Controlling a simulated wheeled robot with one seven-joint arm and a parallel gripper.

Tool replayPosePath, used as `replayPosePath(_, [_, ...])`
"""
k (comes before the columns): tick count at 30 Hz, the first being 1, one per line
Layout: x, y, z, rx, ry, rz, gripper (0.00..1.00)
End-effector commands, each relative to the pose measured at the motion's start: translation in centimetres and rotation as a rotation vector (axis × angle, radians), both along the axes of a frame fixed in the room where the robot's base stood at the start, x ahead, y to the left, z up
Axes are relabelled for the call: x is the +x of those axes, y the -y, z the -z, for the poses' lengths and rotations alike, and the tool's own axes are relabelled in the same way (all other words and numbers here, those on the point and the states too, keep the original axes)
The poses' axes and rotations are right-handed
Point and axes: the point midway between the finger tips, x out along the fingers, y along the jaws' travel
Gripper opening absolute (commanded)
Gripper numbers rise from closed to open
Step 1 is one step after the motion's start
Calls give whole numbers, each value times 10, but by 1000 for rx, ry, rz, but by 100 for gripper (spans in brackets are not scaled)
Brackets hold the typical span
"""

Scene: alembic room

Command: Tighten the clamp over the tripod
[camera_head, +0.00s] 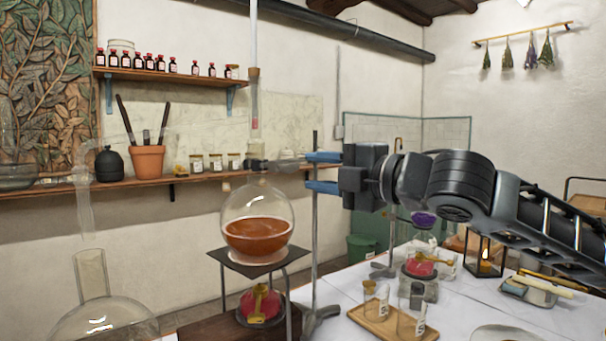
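The clamp (262,165) is a dark piece around the neck of a round flask (268,208), with a greyish part reaching right toward an upright metal stand rod (315,240). The flask holds orange-brown liquid. It sits upright over the tripod (250,263), which has a dark flat top and thin legs. My gripper (322,172) comes in from the right with its blue fingers one above the other, apart, at the rod and just right of the clamp. No object shows gripped between them. Whether a finger touches the clamp or rod, I cannot tell.
A red flask (262,306) stands under the tripod. Large clear glassware (100,315) is at the lower left. A wooden tray (385,318) with small jars, a lantern (485,256) and other flasks stand on the table below my arm. Wall shelves (160,75) hold bottles behind.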

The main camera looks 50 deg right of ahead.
Motion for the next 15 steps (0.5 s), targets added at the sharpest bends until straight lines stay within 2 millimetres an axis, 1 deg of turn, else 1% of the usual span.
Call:
replayPosePath(1, [-6, 0, 6, -3, 1, 1, 38])
replayPosePath(2, [-8, 1, 6, -4, 1, 1, 38])
replayPosePath(9, [-22, 0, 4, -1, 1, 1, 38])
replayPosePath(15, [-27, -1, 2, 0, -1, -1, 38])
